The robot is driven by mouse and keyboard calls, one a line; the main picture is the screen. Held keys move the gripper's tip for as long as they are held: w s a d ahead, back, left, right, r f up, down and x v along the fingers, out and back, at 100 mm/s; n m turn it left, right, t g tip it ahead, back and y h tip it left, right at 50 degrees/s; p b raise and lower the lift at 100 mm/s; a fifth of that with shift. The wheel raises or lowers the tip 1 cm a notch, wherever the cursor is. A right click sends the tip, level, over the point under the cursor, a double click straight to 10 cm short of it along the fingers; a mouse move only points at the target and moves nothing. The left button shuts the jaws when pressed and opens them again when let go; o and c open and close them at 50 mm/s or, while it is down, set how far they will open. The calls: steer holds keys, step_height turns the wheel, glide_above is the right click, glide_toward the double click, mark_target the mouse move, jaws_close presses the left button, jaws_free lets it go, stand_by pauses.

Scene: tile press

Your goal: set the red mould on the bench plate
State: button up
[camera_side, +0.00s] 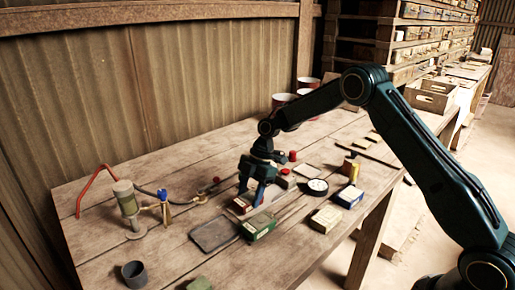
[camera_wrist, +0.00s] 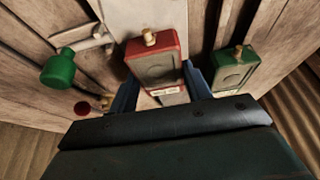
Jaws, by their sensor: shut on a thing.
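The red mould (camera_wrist: 157,66) has a small brass knob at its top end and a pale label at its near end. My gripper (camera_wrist: 160,88) is shut on it, with a blue finger on each side. In the side view the red mould (camera_side: 241,206) shows low under my gripper (camera_side: 251,198), partly hidden by the fingers. A pale grey flat plate (camera_wrist: 133,15) shows beyond the mould in the wrist view. I cannot tell whether the mould touches anything below it.
A green mould (camera_side: 259,226) lies close by in front; it also shows right of the red one in the wrist view (camera_wrist: 236,72). A dark flat tray (camera_side: 213,235) lies left of it. Boxes and a round dial (camera_side: 317,187) stand to the right. A green knob (camera_wrist: 58,71) stands at left.

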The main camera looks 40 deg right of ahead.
steer(key=shift+f, duration=0.35)
stand_by(0.4)
steer(key=o, duration=1.2)
steer(key=shift+o, duration=0.2)
steer(key=v, duration=1.3)
steer(key=shift+d+r, duration=0.2)
steer(key=shift+r, duration=0.1)
steer(key=shift+r, duration=0.1)
